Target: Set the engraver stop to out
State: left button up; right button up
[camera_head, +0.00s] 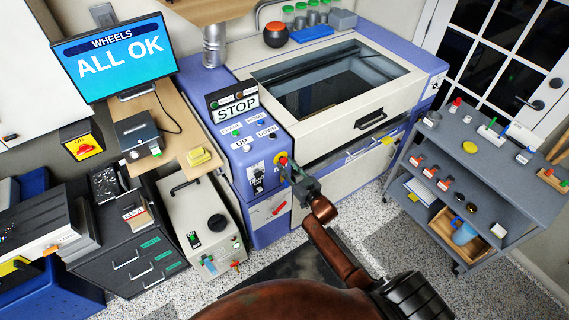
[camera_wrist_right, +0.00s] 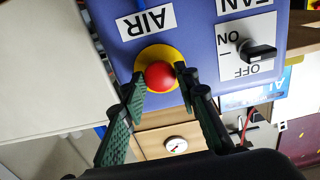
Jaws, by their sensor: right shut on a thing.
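The engraver stop is a red round button (camera_wrist_right: 160,76) on a yellow ring, on the blue control panel under the AIR label. In the head view the red button (camera_head: 282,158) shows at the panel's lower right, just past my gripper. My right gripper (camera_head: 291,170) reaches it from below right. In the right wrist view its two green-padded fingertips (camera_wrist_right: 159,79) lie on either side of the button, shut on it. I cannot tell how far the button stands out. My left gripper is not in view.
A black switch (camera_wrist_right: 257,51) marked ON and OFF sits beside the stop. The engraver's lidded bed (camera_head: 335,80) is behind. A grey cart (camera_head: 478,165) with small items stands at right, and a beige machine (camera_head: 200,225) at left. Speckled floor is open between engraver and cart.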

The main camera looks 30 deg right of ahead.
grip_shut()
jog(key=shift+r+m+p, duration=0.15)
jog(key=shift+m+p, duration=0.5)
jog(key=shift+m, duration=0.05)
jog(key=shift+m+p, duration=0.35)
jog(key=shift+m, duration=0.35)
